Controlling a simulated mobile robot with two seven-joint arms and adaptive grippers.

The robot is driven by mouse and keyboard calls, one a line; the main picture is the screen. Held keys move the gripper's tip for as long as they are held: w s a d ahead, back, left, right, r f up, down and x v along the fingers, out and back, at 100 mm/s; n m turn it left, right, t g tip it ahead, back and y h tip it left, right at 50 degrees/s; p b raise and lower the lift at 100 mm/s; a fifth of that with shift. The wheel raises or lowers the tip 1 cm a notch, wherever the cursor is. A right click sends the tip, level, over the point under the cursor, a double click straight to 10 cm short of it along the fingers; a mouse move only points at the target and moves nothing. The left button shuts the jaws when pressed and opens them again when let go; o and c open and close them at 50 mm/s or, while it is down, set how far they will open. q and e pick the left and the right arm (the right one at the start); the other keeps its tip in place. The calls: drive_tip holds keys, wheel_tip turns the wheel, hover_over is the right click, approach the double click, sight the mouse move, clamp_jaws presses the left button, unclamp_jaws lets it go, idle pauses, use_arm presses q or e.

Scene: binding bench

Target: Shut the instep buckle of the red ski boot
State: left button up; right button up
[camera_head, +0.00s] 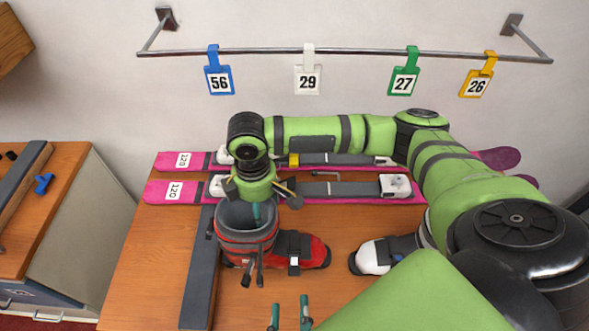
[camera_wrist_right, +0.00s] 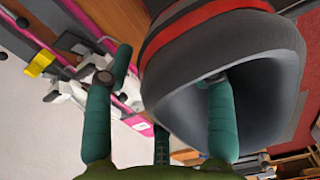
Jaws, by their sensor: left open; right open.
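The red ski boot (camera_head: 316,252) stands upright on the bench, toe to the right, its grey cuff (camera_head: 240,218) open at the top. Dark levers (camera_head: 247,274) stick out from its near side. A dark strap with a white piece (camera_head: 294,262) crosses the instep; whether this buckle is open I cannot tell. My right gripper (camera_head: 256,208) is open at the cuff from above. In the right wrist view, one teal finger reaches into the cuff opening (camera_wrist_right: 262,90) and another is outside it. My left gripper (camera_head: 289,312) is open and empty, at the bottom edge, nearer than the boot.
A white boot (camera_head: 369,258) stands to the right, partly behind my right arm. Pink skis (camera_head: 170,192) lie behind the boots. Number tags hang from a wall rail (camera_head: 340,51). The bench's front left is bare.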

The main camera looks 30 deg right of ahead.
wheel_tip(320, 180, up, 12)
drive_tip(key=shift+f, duration=0.1)
idle(0.5)
